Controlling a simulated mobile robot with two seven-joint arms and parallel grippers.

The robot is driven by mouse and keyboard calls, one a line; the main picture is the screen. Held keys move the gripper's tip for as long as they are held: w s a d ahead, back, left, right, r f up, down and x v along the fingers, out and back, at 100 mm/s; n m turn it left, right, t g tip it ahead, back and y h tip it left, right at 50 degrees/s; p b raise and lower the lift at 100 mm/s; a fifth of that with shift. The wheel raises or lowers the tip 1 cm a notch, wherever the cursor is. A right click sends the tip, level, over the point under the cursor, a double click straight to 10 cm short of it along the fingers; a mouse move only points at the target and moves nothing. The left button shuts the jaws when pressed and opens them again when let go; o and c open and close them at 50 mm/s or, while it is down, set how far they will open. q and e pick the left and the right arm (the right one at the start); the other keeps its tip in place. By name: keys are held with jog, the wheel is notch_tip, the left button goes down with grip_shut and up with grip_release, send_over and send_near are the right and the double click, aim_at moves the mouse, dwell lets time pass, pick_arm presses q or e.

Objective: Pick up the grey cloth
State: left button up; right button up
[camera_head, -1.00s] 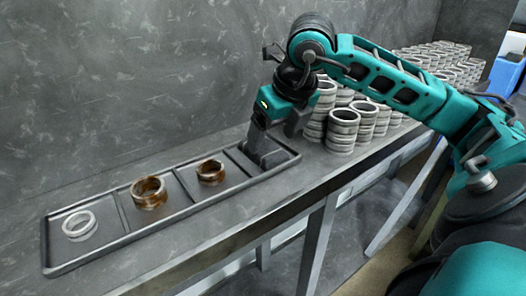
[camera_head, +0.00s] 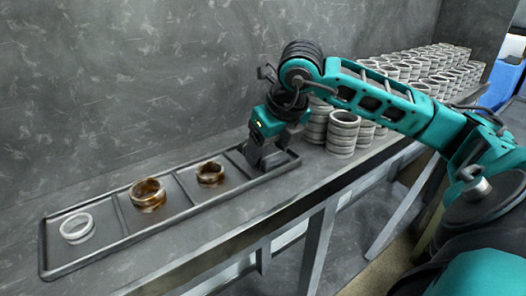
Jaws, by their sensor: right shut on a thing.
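My right gripper (camera_head: 262,160) reaches down into the right end compartment of the dark tray (camera_head: 140,238). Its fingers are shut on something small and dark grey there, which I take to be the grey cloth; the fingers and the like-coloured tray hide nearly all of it. I cannot tell whether the cloth is off the tray floor. My left gripper is not in view.
The tray's other compartments hold a pale ring (camera_head: 77,227), a larger rusty ring (camera_head: 148,194) and a smaller rusty ring (camera_head: 210,173). Stacks of pale rings (camera_head: 343,133) stand right of the tray along the bench (camera_head: 250,215). A grey wall (camera_head: 120,80) rises close behind.

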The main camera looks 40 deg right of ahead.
aim_at(269, 151)
jog(key=shift+r, duration=0.15)
pick_arm(q)
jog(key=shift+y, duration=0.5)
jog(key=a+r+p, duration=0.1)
jog(key=p, duration=0.2)
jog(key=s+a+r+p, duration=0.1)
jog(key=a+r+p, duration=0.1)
jog(key=p, duration=0.2)
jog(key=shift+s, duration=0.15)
pick_arm(e)
notch_tip(269, 151, up, 20)
jog(key=o, duration=0.4)
jog(key=shift+c, duration=1.6)
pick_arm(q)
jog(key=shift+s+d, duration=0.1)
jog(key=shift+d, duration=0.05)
pick_arm(e)
jog(key=shift+f, duration=0.25)
